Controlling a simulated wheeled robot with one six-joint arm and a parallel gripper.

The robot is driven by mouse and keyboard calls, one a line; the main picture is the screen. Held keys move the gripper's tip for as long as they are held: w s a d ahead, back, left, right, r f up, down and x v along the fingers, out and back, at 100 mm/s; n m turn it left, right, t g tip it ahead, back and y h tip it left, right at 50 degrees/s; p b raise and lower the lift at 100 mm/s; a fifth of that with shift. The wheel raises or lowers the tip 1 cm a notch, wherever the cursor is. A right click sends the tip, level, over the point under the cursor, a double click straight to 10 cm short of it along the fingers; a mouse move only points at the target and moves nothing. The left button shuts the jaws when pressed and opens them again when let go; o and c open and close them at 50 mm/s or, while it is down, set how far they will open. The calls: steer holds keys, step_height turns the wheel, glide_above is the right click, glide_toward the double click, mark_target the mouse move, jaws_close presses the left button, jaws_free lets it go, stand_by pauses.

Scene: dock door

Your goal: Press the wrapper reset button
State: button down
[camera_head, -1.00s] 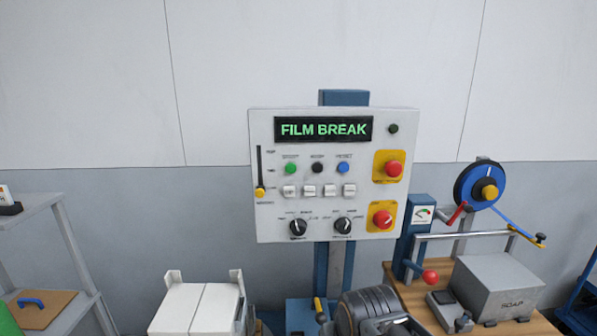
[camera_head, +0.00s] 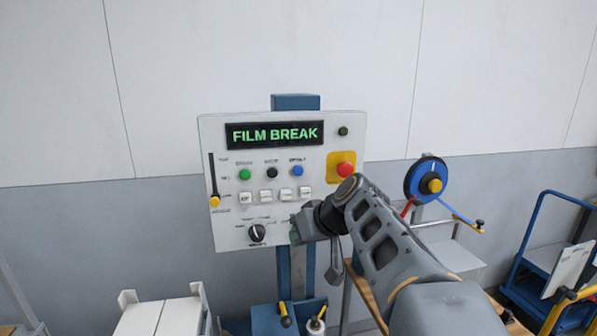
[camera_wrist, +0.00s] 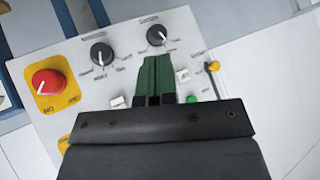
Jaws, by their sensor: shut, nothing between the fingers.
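The wrapper's grey control panel (camera_head: 225,225) faces me, with a display (camera_head: 275,135) reading "FILM BREAK" in green. The blue button (camera_head: 297,171), the reset by its label, sits at the right of a row with a black button (camera_head: 271,172) and a green button (camera_head: 244,174). My gripper (camera_head: 295,234) is shut and empty in front of the panel's lower part, below the blue button and apart from it. In the wrist view the green fingertips (camera_wrist: 157,62) are together over the panel; the blue button is hidden there.
A slider (camera_head: 214,199), small white keys (camera_head: 266,197) and a knob (camera_head: 256,233) are nearby. A tape reel (camera_head: 430,184) stands to the right.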

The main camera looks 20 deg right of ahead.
mark_target(298, 171)
steer(key=w+d+r+n+t+y, duration=0.1)
steer(key=w+d+r+t, duration=0.2)
steer(key=d+r, duration=0.2)
step_height(298, 171, up, 3)
steer(key=shift+w+f, duration=0.1)
steer(key=shift+w, duration=0.15)
steer(key=shift+w, duration=0.1)
steer(key=shift+w+d+p, duration=0.3)
steer(key=shift+w+p, duration=0.5)
steer(key=shift+w, duration=0.6)
steer(key=shift+w+d+p, duration=0.25)
steer(key=shift+w+p, duration=0.5)
steer(key=shift+w, duration=0.65)
steer(key=shift+w+d+p, duration=0.3)
steer(key=shift+w+p, duration=0.5)
steer(key=shift+w, duration=0.6)
steer(key=shift+w, duration=0.15)
steer(key=shift+w+d, duration=0.1)
steer(key=shift+w, duration=0.2)
